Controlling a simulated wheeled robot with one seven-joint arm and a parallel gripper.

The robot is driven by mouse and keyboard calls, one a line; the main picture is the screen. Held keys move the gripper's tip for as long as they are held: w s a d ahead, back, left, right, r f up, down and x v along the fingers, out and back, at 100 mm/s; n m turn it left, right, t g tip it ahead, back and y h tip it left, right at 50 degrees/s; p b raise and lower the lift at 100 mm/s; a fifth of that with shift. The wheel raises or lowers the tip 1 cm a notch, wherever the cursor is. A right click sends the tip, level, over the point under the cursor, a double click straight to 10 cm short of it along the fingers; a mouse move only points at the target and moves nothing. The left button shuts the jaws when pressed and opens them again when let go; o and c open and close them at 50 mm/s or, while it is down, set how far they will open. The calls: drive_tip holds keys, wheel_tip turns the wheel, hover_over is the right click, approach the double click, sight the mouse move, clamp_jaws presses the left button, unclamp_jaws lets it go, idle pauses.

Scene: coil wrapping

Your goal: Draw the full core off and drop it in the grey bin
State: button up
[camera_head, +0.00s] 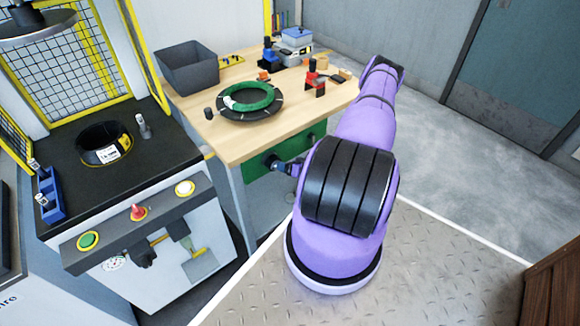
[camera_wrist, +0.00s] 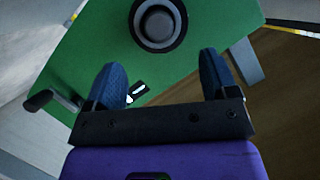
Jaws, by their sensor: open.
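A dark round piece with a raised grey centre (camera_wrist: 157,24) sits on the green panel (camera_wrist: 95,50) ahead of my gripper. It may be the core, but I cannot tell for sure. The green panel (camera_head: 304,150) is on the front of the wooden table. My gripper (camera_wrist: 163,78) has two blue fingertips spread apart with nothing between them, short of the round piece. In the head view my gripper (camera_head: 284,167) is close to the panel, partly hidden by my arm. The grey bin (camera_head: 190,72) stands at the table's far left corner and looks empty.
A green coil (camera_head: 250,97) lies on a black disc on the wooden table (camera_head: 225,140). Tools and boxes crowd the table's back. A black ring (camera_head: 104,143) with a white label sits on the machine at left. A dark handle (camera_wrist: 38,99) juts beside the panel.

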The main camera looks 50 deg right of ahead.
sight(274, 162)
drive_tip(key=x, duration=0.8)
drive_tip(key=shift+w+f, duration=0.1)
drive_tip(key=shift+w, duration=0.1)
drive_tip(key=c, duration=1.1)
drive_tip(key=s+a, duration=0.2)
drive_tip(key=s, duration=0.6)
drive_tip(key=shift+s, duration=0.2)
idle(1.0)
idle(0.3)
